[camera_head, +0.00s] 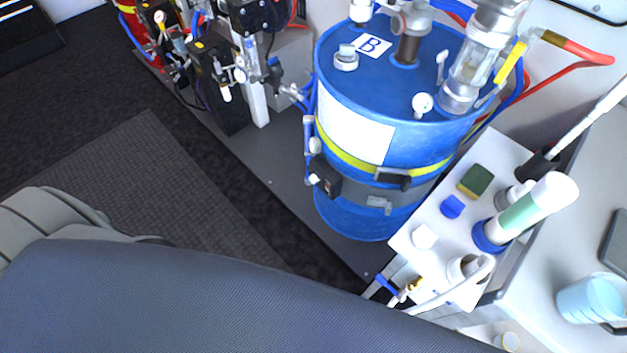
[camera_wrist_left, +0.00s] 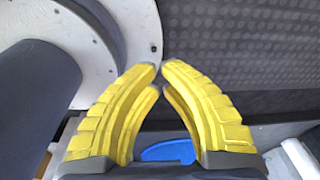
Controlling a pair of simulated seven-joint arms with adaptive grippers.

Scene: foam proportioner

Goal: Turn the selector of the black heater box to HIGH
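A blue drum (camera_head: 400,92) marked B stands upright at the centre of the head view. A grey band runs around its lower part. The black heater box (camera_head: 326,177) sits on the drum's left side, with a small pale knob (camera_head: 313,179) beside it. The selector's setting is too small to read. My left gripper (camera_wrist_left: 159,75) shows only in the wrist view. Its yellow fingertips nearly meet, with a slim gap and nothing held. My right gripper is in neither view.
A white shelf (camera_head: 408,254) with a sponge (camera_head: 475,181), blue and white caps and bottles stands right of the drum. Pumps and hoses (camera_head: 232,60) stand to its left. Dark floor (camera_head: 150,165) is open at left.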

